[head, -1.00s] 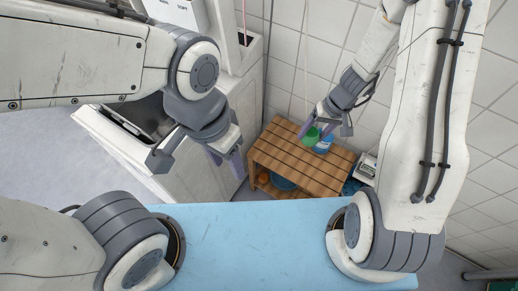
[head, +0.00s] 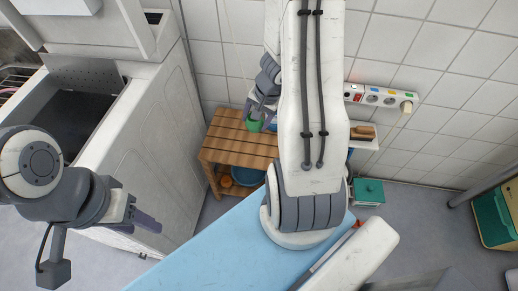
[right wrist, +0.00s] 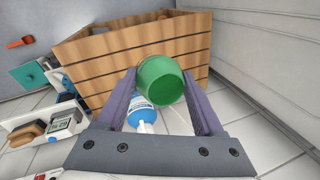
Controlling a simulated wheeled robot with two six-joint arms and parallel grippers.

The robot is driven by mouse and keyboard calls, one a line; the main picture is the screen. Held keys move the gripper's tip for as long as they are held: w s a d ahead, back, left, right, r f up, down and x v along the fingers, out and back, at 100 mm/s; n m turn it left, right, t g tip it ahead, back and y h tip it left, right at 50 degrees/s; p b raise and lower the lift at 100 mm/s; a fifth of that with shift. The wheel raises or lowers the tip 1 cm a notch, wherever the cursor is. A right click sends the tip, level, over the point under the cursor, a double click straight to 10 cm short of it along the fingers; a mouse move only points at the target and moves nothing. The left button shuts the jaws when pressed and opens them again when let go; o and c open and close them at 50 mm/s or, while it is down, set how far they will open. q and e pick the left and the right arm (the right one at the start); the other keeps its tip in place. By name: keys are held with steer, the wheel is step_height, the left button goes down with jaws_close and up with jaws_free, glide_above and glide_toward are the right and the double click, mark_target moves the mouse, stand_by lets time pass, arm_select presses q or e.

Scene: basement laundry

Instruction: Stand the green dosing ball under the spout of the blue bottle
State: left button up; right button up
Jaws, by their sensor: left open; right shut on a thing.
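The green dosing ball (right wrist: 164,84) is between the fingertips of my right gripper (right wrist: 163,82), which is shut on it. In the head view the ball (head: 255,125) hangs over the wooden slatted table (head: 240,142), below my right gripper (head: 258,115). The blue bottle (right wrist: 141,112) shows in the right wrist view, partly behind the ball, with its white spout (right wrist: 146,128) towards the camera. I cannot tell whether ball and bottle touch. My left gripper (head: 146,222) is open and empty, away from the table.
A white washing machine (head: 150,130) with an open lid stands left of the table. A power strip (head: 382,98) is on the tiled wall. A shelf with a brush (head: 362,132) and a teal box (head: 369,192) lie to the right. A blue basin (head: 247,176) sits under the table.

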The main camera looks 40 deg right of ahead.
steer(key=s+d+f+m+h+b, duration=0.2)
steer(key=s+d+f+m+b, duration=0.4)
steer(key=d+f+m+b, duration=0.15)
steer(key=b, duration=0.2)
glide_toward(257, 142)
steer(key=shift+w+d+f+m, duration=0.2)
steer(key=shift+w+m, duration=0.05)
steer(key=shift+w, duration=0.25)
steer(key=shift+w+f, duration=0.1)
steer(key=shift+f, duration=0.25)
arm_select(q)
step_height(257, 142, down, 15)
steer(key=b, duration=0.3)
steer(key=shift+f, duration=0.15)
arm_select(e)
step_height(257, 142, down, 3)
steer(key=shift+f, duration=0.25)
arm_select(q)
steer(key=shift+f, duration=0.1)
arm_select(e)
steer(key=shift+f+b, duration=0.2)
steer(key=shift+b, duration=0.25)
arm_select(q)
steer(key=shift+f, duration=0.1)
arm_select(e)
steer(key=o, duration=1.3)
steer(key=shift+r, duration=0.1)
